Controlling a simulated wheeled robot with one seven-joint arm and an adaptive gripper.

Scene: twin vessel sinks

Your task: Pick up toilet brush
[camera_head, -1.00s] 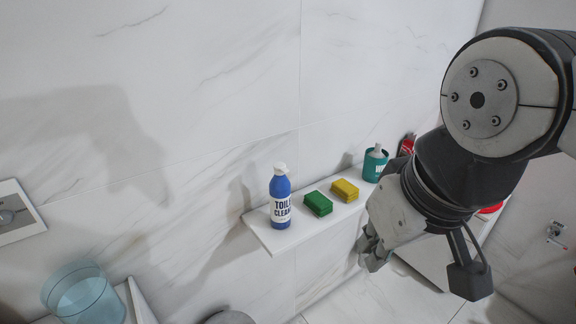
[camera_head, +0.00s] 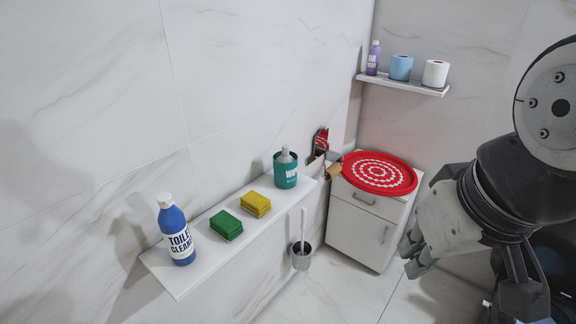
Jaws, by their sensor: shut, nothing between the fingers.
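A white toilet brush handle (camera_head: 303,226) stands upright in a grey round holder (camera_head: 301,261) below the right end of the wall shelf. The brush head is hidden inside the holder. My gripper (camera_head: 412,262) hangs at the right side of the view, in front of the white cabinet and to the right of the brush, well apart from it. It is shut and empty.
The wall shelf (camera_head: 179,285) holds a blue toilet cleaner bottle (camera_head: 176,232), a green sponge (camera_head: 226,225), a yellow sponge (camera_head: 256,204) and a teal wipes tub (camera_head: 285,172). A white cabinet (camera_head: 362,228) bears a red patterned round mat (camera_head: 380,173). Floor (camera_head: 340,291) between is clear.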

